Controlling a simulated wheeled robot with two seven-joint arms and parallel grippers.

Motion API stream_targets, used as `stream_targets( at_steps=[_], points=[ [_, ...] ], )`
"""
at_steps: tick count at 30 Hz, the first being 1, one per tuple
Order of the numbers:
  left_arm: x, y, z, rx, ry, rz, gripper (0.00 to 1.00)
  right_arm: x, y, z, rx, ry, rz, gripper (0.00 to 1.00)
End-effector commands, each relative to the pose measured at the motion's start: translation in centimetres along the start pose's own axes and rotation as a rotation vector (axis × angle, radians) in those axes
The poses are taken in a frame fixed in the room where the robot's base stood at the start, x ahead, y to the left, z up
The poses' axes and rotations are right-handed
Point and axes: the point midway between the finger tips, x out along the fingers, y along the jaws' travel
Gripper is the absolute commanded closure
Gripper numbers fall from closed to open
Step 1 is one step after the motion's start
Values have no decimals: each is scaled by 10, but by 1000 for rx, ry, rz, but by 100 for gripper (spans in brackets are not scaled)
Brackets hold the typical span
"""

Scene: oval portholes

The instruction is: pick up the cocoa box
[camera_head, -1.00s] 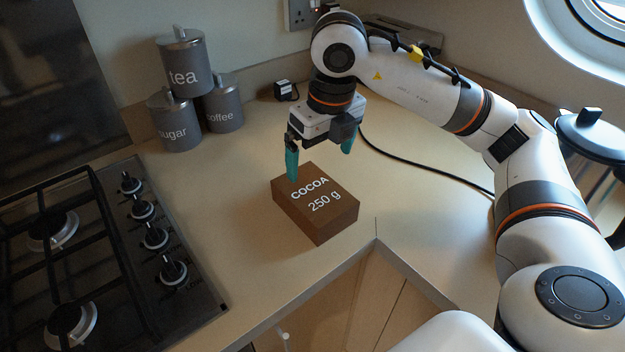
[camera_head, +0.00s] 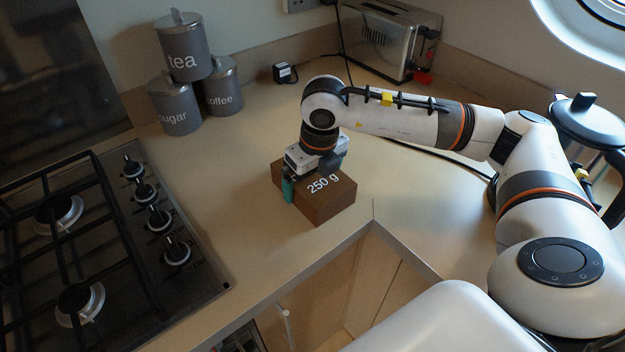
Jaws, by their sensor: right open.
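The cocoa box (camera_head: 328,200) is a brown block lying flat on the counter near its inner corner. Its "250 g" print shows, while the word above it is covered by my gripper. My right gripper (camera_head: 303,184) is down at the box, pointing downward and open. One teal finger stands at the box's left front side, partway down its height. The other finger is hidden behind the gripper body and the box, so I cannot tell whether it touches. My left gripper is not in view.
Stacked grey canisters (camera_head: 185,75) stand at the back left. A gas hob (camera_head: 95,255) fills the left. A toaster (camera_head: 388,40) stands at the back, with a small black plug (camera_head: 284,73) nearby. A black cable runs behind my right arm. The counter between hob and box is clear.

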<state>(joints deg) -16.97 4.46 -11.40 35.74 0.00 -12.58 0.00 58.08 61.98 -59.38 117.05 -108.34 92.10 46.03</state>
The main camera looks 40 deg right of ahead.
Motion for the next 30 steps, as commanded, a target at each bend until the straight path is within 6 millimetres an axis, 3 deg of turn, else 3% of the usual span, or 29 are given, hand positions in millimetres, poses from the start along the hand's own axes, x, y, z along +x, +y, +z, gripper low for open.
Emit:
stream_targets(
  at_steps=[4,11,20,30],
  points=[
    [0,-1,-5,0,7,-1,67,0,0,0,0,0,0,3],
    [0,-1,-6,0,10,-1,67,0,0,0,0,0,0,41],
    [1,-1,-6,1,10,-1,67,-6,0,-2,0,3,-1,41],
    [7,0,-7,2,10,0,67,-68,0,-12,0,6,-1,41]
  ],
)
